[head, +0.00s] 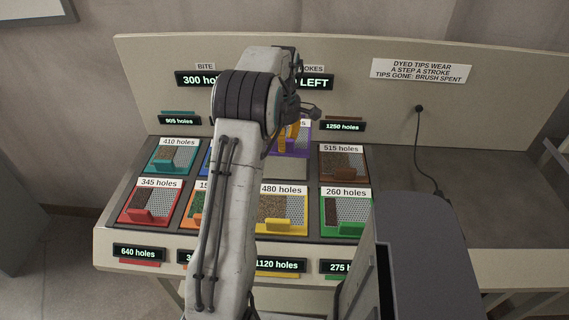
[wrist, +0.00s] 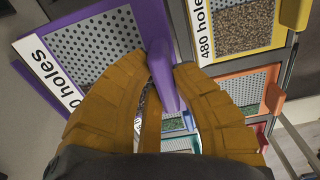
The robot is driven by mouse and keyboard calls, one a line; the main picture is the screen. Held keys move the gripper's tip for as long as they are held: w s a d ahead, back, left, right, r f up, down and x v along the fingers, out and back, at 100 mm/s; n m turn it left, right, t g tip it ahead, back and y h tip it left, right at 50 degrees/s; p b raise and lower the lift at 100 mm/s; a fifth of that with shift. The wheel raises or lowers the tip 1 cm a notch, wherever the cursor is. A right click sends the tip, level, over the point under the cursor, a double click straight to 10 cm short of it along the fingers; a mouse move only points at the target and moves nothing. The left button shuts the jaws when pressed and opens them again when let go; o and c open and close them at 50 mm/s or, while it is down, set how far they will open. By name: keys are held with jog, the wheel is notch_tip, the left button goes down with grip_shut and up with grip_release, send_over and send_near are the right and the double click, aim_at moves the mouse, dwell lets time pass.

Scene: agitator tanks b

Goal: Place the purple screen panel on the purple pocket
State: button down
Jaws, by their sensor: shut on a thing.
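The purple screen panel (wrist: 95,50) has a perforated face, a purple rim and a white label partly reading "0 holes". My gripper (wrist: 165,85) is shut on its upright purple handle (wrist: 160,68) in the wrist view. In the head view, the panel (head: 303,142) shows partly behind my arm, with the yellow fingers (head: 288,137) over it. It sits in the back row, left of the brown panel. A pale bare patch (head: 286,169) shows just in front of it. The purple pocket's own colour is hidden, and I cannot tell whether the panel touches it.
Brown (head: 344,163), yellow (head: 283,212), green (head: 346,212), red (head: 151,203) and teal (head: 173,157) panels stand close around on the sloped console. Blue and orange panels are partly behind my arm. The right side of the console (head: 480,190) is clear except for a black cable (head: 421,160).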

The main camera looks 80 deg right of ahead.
jog(key=shift+f+p, duration=0.85)
jog(key=shift+f, duration=4.15)
jog(key=c, duration=1.1)
grip_release()
